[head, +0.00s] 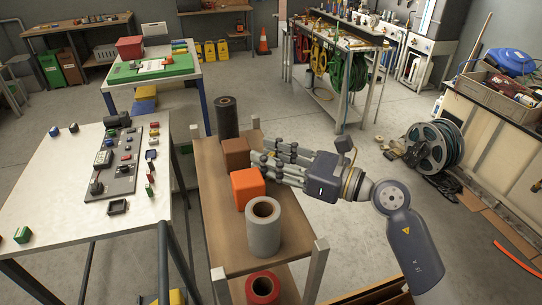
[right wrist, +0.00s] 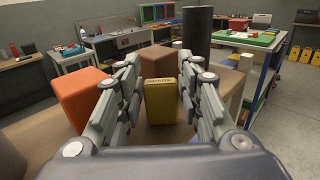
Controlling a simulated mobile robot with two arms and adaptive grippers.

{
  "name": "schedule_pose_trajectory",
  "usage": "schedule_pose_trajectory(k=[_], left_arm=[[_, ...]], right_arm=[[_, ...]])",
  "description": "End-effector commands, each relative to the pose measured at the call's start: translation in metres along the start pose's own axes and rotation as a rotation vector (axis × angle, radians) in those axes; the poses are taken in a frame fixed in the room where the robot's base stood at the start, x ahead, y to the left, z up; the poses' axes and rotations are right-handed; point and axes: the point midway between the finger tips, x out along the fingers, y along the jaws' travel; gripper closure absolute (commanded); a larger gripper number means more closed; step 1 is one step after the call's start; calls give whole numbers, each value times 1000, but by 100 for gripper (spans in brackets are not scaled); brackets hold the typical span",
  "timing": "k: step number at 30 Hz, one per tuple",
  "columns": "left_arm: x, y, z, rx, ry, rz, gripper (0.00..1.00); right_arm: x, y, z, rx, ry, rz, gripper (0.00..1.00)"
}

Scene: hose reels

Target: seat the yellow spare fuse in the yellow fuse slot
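The yellow spare fuse (right wrist: 160,100), a block marked "SPARE", stands upright on the brown shelf top in the right wrist view. My right gripper (right wrist: 161,88) is open, with its fingers on either side of the fuse and small gaps visible. In the head view my right gripper (head: 266,164) reaches left over the shelf and hides the fuse. A dark grey panel (head: 124,175) with small coloured blocks along its right side lies on the white table at left. I cannot make out the yellow fuse slot on it. My left gripper is not in view.
An orange block (head: 246,187), a brown block (head: 235,150), a dark roll (head: 227,117) and a grey roll (head: 263,232) crowd the shelf (head: 218,225) around my right gripper. A gap separates the shelf from the white table (head: 60,230).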

Motion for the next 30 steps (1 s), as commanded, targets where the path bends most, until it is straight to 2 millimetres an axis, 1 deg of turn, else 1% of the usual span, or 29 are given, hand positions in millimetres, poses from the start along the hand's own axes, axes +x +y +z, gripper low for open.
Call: schedule_pose_trajectory(k=[7,11,12,15,24,27,30], left_arm=[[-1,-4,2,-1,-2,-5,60],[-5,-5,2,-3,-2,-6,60],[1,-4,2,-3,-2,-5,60],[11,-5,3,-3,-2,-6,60],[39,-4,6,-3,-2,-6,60],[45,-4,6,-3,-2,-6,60],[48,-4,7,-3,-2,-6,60]], right_arm=[[0,0,1,0,0,0,65],[-1,0,6,0,0,0,65],[-7,-1,1,-1,1,-2,65],[-24,-1,-2,-3,3,-3,65],[-89,-1,-3,-2,3,-2,65],[-104,-1,-1,-2,2,-3,65],[-114,-1,1,-1,2,-2,65]])
